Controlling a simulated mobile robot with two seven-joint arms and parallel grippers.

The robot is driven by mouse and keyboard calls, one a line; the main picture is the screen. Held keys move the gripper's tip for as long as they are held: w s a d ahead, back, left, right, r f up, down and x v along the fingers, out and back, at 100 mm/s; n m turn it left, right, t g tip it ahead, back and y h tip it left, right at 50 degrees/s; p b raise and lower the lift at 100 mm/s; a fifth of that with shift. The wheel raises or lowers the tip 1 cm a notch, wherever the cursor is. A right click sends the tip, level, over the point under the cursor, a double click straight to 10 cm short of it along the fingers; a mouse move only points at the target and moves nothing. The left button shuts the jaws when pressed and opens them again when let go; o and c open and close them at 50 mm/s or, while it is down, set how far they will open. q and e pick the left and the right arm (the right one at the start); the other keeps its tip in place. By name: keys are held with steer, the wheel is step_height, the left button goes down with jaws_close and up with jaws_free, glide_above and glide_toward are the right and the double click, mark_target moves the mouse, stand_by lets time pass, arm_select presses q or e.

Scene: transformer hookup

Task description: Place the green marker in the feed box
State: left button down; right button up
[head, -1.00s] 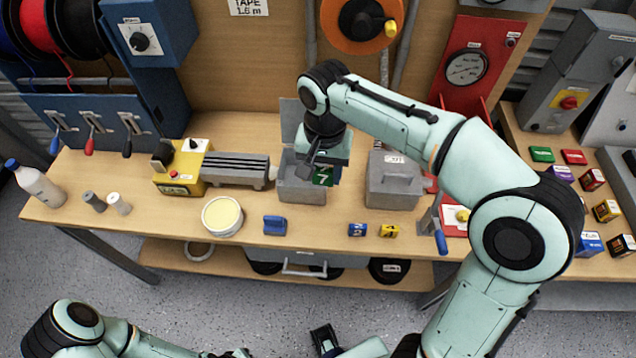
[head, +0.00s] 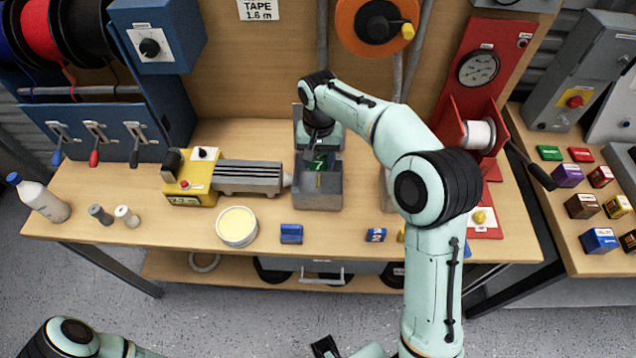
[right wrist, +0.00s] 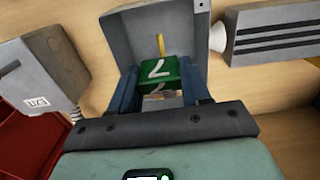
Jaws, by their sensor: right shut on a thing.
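The green marker (head: 319,162) bears a white 7. My right gripper (head: 318,150) is shut on it. In the right wrist view the marker (right wrist: 172,72) sits between the blue fingers of my right gripper (right wrist: 168,88). The grey feed box (head: 318,201) stands on the bench with its lid raised behind. The marker is at the box's open top, inside its outline; how deep it sits, and whether it touches the bottom, I cannot tell. The box wall also shows in the right wrist view (right wrist: 125,35).
A yellow machine (head: 183,190) with a grey ribbed bed adjoins the box on the left. A second grey box (right wrist: 45,75) stands on its other side, mostly behind my right arm in the head view. A round tub (head: 237,227) and a blue block (head: 291,234) lie in front.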

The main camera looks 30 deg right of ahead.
step_height(320, 180, down, 10)
steer(key=shift+r+b, duration=0.25)
steer(key=shift+b, duration=0.15)
steer(key=shift+f, duration=0.2)
steer(key=o, duration=1)
steer(key=shift+w, duration=0.1)
steer(key=shift+r, duration=0.15)
step_height(320, 180, up, 12)
steer(key=shift+r+p, duration=0.1)
steer(key=shift+p, duration=0.65)
